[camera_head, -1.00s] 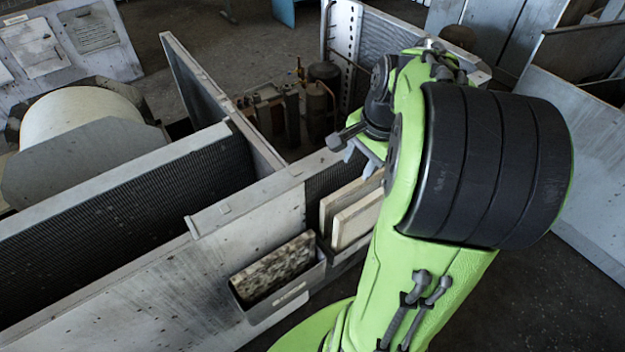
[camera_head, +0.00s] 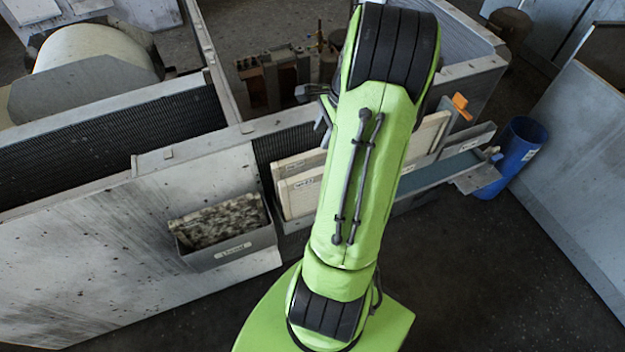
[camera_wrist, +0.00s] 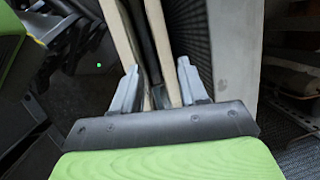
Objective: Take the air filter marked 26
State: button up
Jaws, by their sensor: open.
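Cream-edged air filter panels stand upright in a rack in the housing wall. The front one (camera_head: 298,193) and the one behind it (camera_head: 296,166) show left of my arm. Another pale panel (camera_head: 428,138) shows right of my arm. The front panel bears a small label, but I cannot read a number 26 on any. In the wrist view, my gripper (camera_wrist: 157,70) is open, with its fingers beside the cream panel edges (camera_wrist: 165,45). I cannot tell whether they touch. My arm hides the middle of the rack.
A labelled grey bin (camera_head: 235,250) holds a dirty, mottled filter (camera_head: 222,222) left of the rack. A blue bin (camera_head: 515,155) stands at the right, near an orange piece (camera_head: 461,105). The housing wall (camera_head: 120,235) runs along the left. Dark floor is open at lower right.

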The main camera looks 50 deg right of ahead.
aim_at(316, 152)
jog(key=b+x, duration=0.1)
jog(key=x, duration=0.2)
jog(key=b+x, duration=0.1)
jog(key=x, duration=0.3)
jog(key=b+x, duration=0.1)
jog(key=x, duration=0.2)
jog(key=shift+w+d+f, duration=0.1)
jog(key=shift+d+f, duration=0.15)
jog(key=shift+d, duration=0.05)
jog(key=shift+r, duration=0.15)
jog(key=shift+c, duration=0.4)
grip_shut()
